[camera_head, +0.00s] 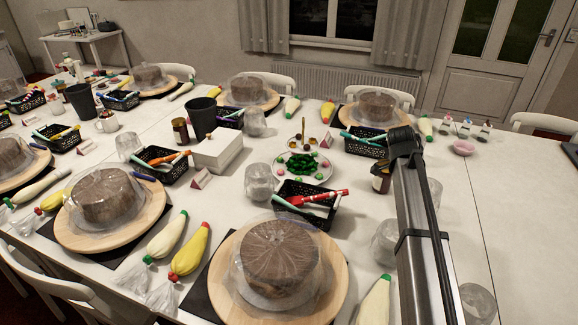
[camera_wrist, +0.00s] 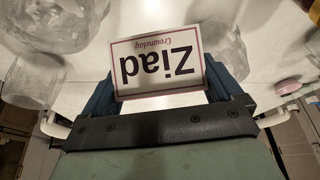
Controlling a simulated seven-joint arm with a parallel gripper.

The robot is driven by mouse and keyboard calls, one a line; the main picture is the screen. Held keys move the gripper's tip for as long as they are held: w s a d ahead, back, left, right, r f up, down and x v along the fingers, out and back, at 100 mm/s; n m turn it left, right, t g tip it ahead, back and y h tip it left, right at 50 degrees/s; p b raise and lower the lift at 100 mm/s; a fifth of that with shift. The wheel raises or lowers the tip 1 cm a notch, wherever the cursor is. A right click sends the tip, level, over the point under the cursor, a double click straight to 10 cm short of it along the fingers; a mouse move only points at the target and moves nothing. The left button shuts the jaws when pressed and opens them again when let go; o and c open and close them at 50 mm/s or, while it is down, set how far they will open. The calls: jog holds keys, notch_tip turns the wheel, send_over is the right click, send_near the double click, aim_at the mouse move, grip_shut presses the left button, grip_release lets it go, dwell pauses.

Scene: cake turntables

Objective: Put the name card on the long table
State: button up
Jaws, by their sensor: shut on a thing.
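The name card (camera_wrist: 160,62) is white with a dark red border. It reads "Ziad", upside down in the wrist view, with smaller red script. My gripper (camera_wrist: 165,90) is shut on it, with one dark blue finger at each side edge. In the head view my arm reaches over the right part of the long table (camera_head: 222,207), and I cannot make out the gripper or the held card there. The white table top shows behind the card in the wrist view. I cannot tell whether the card touches it.
Cakes under clear covers stand on wooden turntables (camera_head: 335,290). Black baskets of pens (camera_head: 306,205), a plate of sweets (camera_head: 303,167), a white box (camera_head: 218,152) and piping bags crowd the table. Clear jars (camera_head: 385,243) stand beside my arm. The far right is barer.

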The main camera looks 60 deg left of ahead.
jog(key=s+a+m+h, duration=0.1)
jog(key=s+a+m, duration=0.15)
jog(key=s, duration=0.25)
jog(key=s+a+m, duration=0.1)
jog(key=s+a, duration=0.2)
jog(key=s, duration=0.2)
send_over(368, 233)
jog(key=s+a, duration=0.1)
notch_tip(368, 233, down, 3)
jog(key=shift+g, duration=0.4)
jog(key=shift+f, duration=5.6)
jog(key=o, duration=0.5)
jog(key=shift+f, duration=0.15)
jog(key=shift+o, duration=0.8)
jog(key=v, duration=1.2)
